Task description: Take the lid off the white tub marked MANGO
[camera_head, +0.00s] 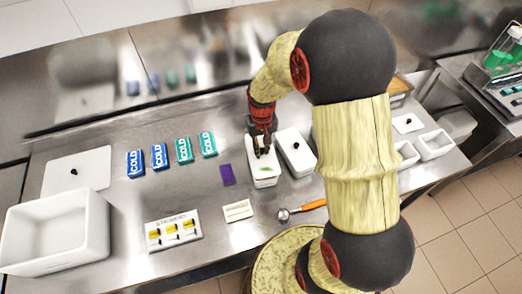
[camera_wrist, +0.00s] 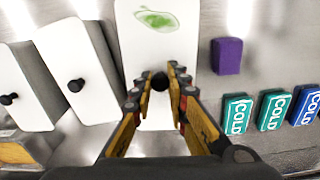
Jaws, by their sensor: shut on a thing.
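A white lid with a green fruit-like drawing and a black knob (camera_wrist: 160,81) lies below my gripper in the wrist view; its top (camera_wrist: 148,50) is mostly bare. In the head view this white tub (camera_head: 264,180) stands in the middle of the steel counter, with the drawing on top. No MANGO lettering can be read. My gripper (camera_wrist: 161,79) points down at the lid, its two fingers shut on the black knob. It also shows in the head view (camera_head: 262,150). I cannot tell whether the lid is seated or slightly raised.
A lidded white tub (camera_head: 294,143) stands close at the right. A purple block (camera_head: 227,175) and several COLD packs (camera_head: 184,150) are at the left. A scoop (camera_head: 302,209), a small white box (camera_head: 238,211) and a big open bin (camera_head: 50,240) are nearby. Bare counter lies between them.

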